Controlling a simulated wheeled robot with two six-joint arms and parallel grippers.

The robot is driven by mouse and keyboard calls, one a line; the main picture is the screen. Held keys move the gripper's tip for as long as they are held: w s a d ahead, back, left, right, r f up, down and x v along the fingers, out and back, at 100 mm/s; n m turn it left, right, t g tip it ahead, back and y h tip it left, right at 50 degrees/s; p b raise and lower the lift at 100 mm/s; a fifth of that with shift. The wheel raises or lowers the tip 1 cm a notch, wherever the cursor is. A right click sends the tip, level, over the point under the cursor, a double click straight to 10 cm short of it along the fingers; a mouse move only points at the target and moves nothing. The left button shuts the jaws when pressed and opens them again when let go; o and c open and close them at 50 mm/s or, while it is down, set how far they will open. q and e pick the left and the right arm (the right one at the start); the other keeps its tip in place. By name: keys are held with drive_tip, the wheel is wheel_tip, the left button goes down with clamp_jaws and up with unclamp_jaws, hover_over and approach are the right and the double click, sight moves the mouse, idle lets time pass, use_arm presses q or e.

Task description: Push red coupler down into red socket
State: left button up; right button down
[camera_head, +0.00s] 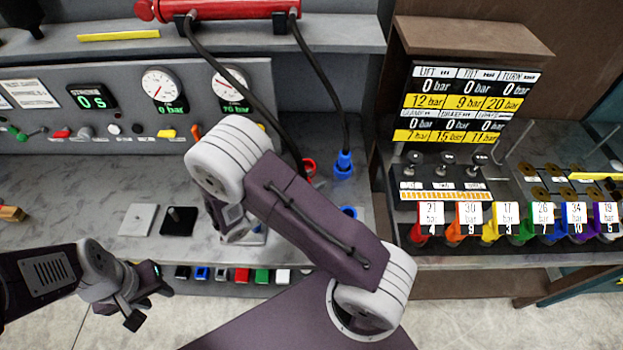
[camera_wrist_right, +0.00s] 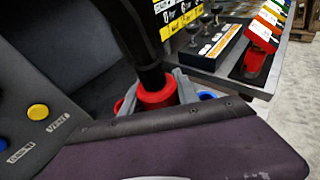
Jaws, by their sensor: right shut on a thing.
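The red coupler (camera_wrist_right: 157,94) hangs from a thick black hose and is upright in the right wrist view. My right gripper (camera_wrist_right: 155,100) is shut on it, with grey fingers beside it. In the head view my right arm hides the coupler's lower end and most of the area around it; a bit of red (camera_head: 309,168) shows behind the arm. A red edge (camera_wrist_right: 118,105) shows beside the coupler in the wrist view; I cannot tell whether it is the red socket or how far the coupler sits in it. My left gripper (camera_head: 150,298) is open and empty at the lower left.
A blue coupler (camera_head: 343,165) on its hose stands near a blue ring (camera_head: 348,211), right of my arm. A gauge panel (camera_head: 130,105) runs along the back. A lever box (camera_head: 442,183) and several coloured tagged handles (camera_head: 497,222) are at right. The grey bench at left is mostly clear.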

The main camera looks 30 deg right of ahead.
drive_tip(key=f+b, duration=0.2)
drive_tip(key=f, duration=0.1)
drive_tip(key=f+b, duration=0.1)
drive_tip(key=f, duration=0.1)
drive_tip(key=shift+w+d+b, duration=0.25)
drive_tip(key=shift+b, duration=0.05)
drive_tip(key=shift+s+f, duration=0.1)
drive_tip(key=shift+f, duration=0.25)
drive_tip(key=shift+s+a+b, duration=0.1)
drive_tip(key=shift+a+b, duration=0.1)
drive_tip(key=shift+b, duration=0.1)
drive_tip(key=shift+d+f, duration=0.1)
drive_tip(key=shift+d, duration=0.05)
drive_tip(key=shift+p, duration=0.3)
idle(0.3)
drive_tip(key=shift+f+b, duration=1.95)
drive_tip(key=shift+f, duration=0.55)
